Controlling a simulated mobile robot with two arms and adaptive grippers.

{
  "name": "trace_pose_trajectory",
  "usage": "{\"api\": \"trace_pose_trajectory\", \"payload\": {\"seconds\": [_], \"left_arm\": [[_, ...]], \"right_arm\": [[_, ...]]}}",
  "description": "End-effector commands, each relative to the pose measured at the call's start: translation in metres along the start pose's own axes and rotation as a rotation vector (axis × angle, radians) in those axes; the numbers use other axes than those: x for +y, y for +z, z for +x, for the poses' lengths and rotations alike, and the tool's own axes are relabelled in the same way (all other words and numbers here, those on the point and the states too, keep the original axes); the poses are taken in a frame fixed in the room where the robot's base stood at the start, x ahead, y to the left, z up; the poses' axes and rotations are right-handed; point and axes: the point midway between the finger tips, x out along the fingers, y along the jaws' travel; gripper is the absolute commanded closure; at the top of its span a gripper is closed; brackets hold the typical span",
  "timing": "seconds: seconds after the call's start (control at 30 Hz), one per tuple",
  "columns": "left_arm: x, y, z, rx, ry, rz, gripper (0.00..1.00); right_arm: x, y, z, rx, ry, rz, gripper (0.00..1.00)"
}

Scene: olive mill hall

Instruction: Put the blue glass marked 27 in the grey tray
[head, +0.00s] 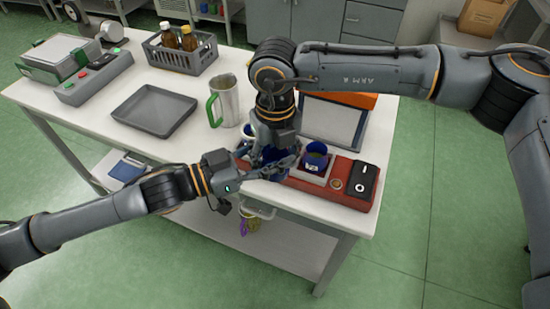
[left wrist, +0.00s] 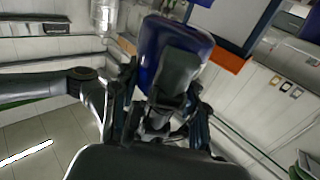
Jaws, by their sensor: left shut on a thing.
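The grey tray (head: 154,110) lies flat and empty on the white table. My left gripper (head: 288,163) is shut on a blue glass (left wrist: 150,48), which is tilted in the left wrist view; a dark grey part covers some of it. In the head view this glass (head: 268,154) is mostly hidden among the grippers. My right gripper (head: 262,160) points down at the same spot, very close to the left one; its fingers overlap the glass and their opening is unclear. Another blue glass (head: 317,154) stands upright on the red unit. I cannot read a number on either glass.
A steel jug with a green handle (head: 228,101) stands between the tray and my grippers. A grey crate with bottles (head: 182,58) is behind the tray. A red unit (head: 340,190) and framed panel (head: 334,120) are at right. A scale (head: 58,57) is far left.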

Motion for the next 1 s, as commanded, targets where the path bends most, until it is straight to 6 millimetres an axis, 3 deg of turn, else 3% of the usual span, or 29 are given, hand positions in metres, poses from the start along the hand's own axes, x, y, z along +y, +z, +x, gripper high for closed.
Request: {"api": "trace_pose_trajectory", "payload": {"seconds": [0.07, 0.1, 0.2, 0.23, 0.63, 1.0], "left_arm": [[0.000, -0.001, 0.000, 0.003, 0.001, 0.001, 0.89], [0.000, -0.001, 0.000, 0.003, 0.001, 0.001, 0.53], [0.000, -0.001, 0.000, 0.003, 0.001, 0.001, 0.32], [0.000, -0.001, 0.000, 0.003, 0.001, 0.001, 0.30], [0.000, 0.000, -0.007, 0.001, 0.000, 0.000, 0.30], [-0.001, 0.002, -0.080, -0.004, -0.003, -0.001, 0.30]], "right_arm": [[0.001, 0.000, 0.000, 0.000, 0.003, -0.002, 0.72], [0.001, 0.000, 0.000, 0.000, 0.003, -0.002, 0.72], [0.001, 0.000, 0.000, 0.000, 0.003, -0.002, 0.72], [0.001, 0.000, 0.000, 0.000, 0.003, -0.002, 0.72], [0.001, 0.000, 0.000, 0.000, 0.002, -0.001, 0.72], [0.001, 0.000, 0.000, 0.000, 0.002, -0.001, 0.72]]}}
